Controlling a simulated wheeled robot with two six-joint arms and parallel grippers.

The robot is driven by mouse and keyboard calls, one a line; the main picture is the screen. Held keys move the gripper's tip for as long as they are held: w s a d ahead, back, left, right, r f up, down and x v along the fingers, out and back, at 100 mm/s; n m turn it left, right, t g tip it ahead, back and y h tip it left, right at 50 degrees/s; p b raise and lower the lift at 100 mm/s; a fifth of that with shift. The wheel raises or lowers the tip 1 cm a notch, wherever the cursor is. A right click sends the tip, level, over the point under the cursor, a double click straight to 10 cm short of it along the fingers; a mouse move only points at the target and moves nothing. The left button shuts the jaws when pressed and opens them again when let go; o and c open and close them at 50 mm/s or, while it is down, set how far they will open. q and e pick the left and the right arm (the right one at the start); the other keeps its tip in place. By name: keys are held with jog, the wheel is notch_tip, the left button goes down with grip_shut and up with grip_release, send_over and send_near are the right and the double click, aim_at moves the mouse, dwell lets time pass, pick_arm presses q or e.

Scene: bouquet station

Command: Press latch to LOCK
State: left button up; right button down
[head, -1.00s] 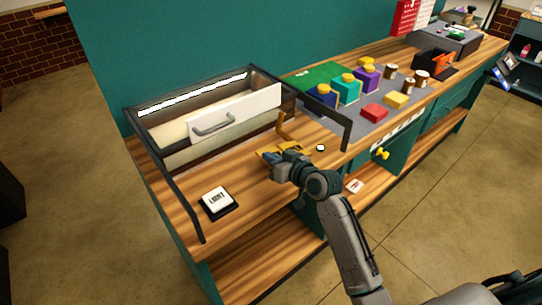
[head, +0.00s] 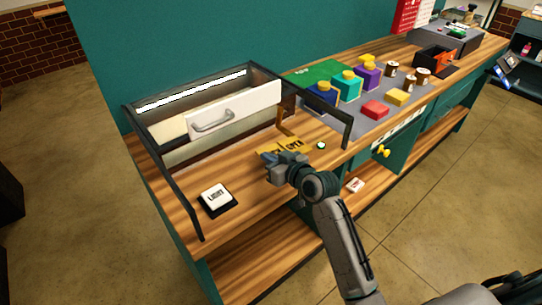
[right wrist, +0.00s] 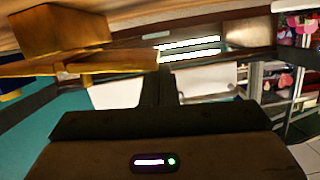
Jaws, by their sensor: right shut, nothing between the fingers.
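The latch is a brass-coloured lever (head: 284,124) standing on the wooden counter in front of the glass-sided case. At its foot is a yellow plate (head: 294,145) with black lettering; "OPEN" is readable and the rest is partly hidden by my gripper. My right gripper (head: 268,157) is shut and empty, just in front of the plate's left part; I cannot tell whether it touches anything. In the right wrist view its dark fingers (right wrist: 168,88) are together, with a blurred yellow-brown bar (right wrist: 90,66) to their left. My left gripper is out of view.
The case has a white front with a grey handle (head: 213,122). A "LIGHT" button (head: 215,198) sits at the counter's left front. A small round lamp (head: 321,145) is right of the plate. Coloured boxes and a red block (head: 375,110) stand farther right.

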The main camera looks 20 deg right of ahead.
jog(key=shift+s+a+f+n+h+b, duration=0.1)
jog(key=shift+a+f+n+h+b, duration=0.1)
jog(key=shift+f+n+b, duration=0.4)
jog(key=shift+a+f+n+h+b, duration=0.1)
jog(key=shift+f+n+h+b, duration=0.1)
jog(key=shift+f+n+b, duration=0.35)
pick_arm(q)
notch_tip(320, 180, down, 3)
pick_arm(e)
jog(key=shift+f, duration=0.35)
jog(key=shift+f, duration=0.1)
